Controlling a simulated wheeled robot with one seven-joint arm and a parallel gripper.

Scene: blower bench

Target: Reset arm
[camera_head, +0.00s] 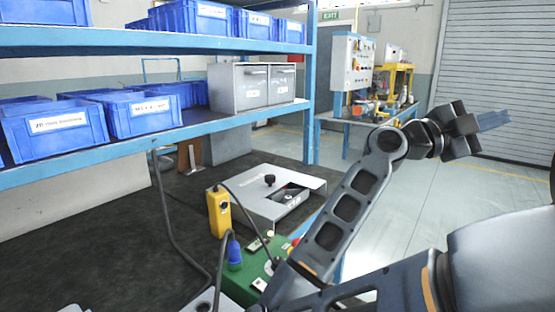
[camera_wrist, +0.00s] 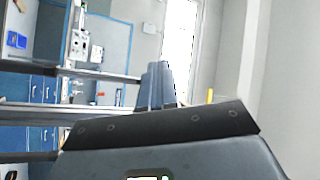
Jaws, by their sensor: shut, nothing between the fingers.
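My gripper (camera_head: 493,120) is at the upper right in the head view, at the end of my raised arm. It points right, in the air, to the right of the bench and in front of the grey roller shutter. Its fingers are together with nothing held. In the wrist view the closed fingers (camera_wrist: 157,86) stick up in the middle, with a pale wall and a bright opening behind them.
A dark-topped bench (camera_head: 75,235) holds a grey metal plate fixture (camera_head: 300,200), a yellow handheld control (camera_head: 218,212) and a green box (camera_head: 245,285). Blue shelves above carry blue bins (camera_head: 55,128) and grey drawers (camera_head: 250,87). Open floor (camera_head: 450,195) lies right.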

